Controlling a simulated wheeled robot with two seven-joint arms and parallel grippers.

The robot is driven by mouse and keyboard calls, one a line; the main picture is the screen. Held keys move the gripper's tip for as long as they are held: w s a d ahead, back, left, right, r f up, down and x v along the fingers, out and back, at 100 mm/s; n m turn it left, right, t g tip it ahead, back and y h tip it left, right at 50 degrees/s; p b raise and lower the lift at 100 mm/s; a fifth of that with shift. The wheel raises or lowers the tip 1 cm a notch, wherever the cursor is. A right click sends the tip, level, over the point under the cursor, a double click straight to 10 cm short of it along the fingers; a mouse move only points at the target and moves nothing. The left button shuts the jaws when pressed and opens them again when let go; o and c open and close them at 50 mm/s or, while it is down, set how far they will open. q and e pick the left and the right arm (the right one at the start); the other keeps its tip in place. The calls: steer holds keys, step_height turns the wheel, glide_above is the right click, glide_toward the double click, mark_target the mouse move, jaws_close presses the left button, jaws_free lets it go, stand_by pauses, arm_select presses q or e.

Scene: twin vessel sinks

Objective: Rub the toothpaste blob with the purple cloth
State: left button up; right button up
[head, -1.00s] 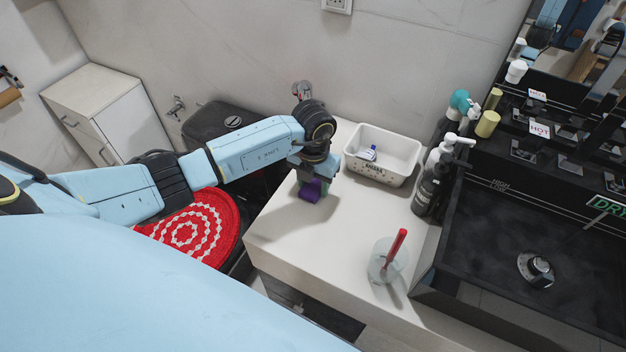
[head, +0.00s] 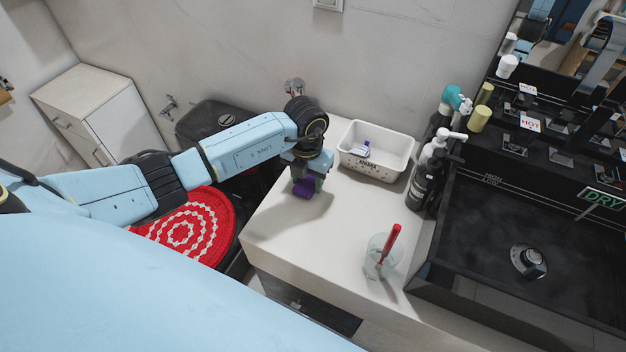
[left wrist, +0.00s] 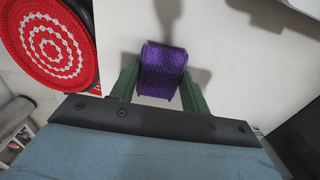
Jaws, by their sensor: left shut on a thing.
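The purple cloth (head: 304,188) is a small folded piece near the left end of the white counter. It also shows in the left wrist view (left wrist: 162,70), between two green fingers. My left gripper (head: 309,184) is shut on the cloth and points down close above the counter. I cannot tell whether the cloth touches the counter surface. I cannot make out a toothpaste blob in either view; it may be hidden under the cloth or gripper. My right gripper is not in view.
A white bin (head: 376,152) holding a small white and blue item stands behind the gripper. A glass (head: 380,262) with a red toothbrush (head: 390,242), pump bottles (head: 428,172) and a black sink (head: 530,240) are to the right. The counter's front middle is clear.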

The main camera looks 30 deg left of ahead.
arm_select(q)
step_height(320, 180, up, 2)
steer(key=shift+r+p, duration=0.15)
steer(key=shift+p, duration=0.15)
step_height(320, 180, up, 2)
steer(key=shift+w+r+p, duration=0.1)
steer(key=shift+p, duration=0.85)
steer(key=shift+r+p, duration=0.3)
steer(key=shift+p, duration=0.05)
step_height(320, 180, up, 2)
steer(key=shift+r+p, duration=0.1)
steer(key=shift+p, duration=0.8)
steer(key=shift+r, duration=0.15)
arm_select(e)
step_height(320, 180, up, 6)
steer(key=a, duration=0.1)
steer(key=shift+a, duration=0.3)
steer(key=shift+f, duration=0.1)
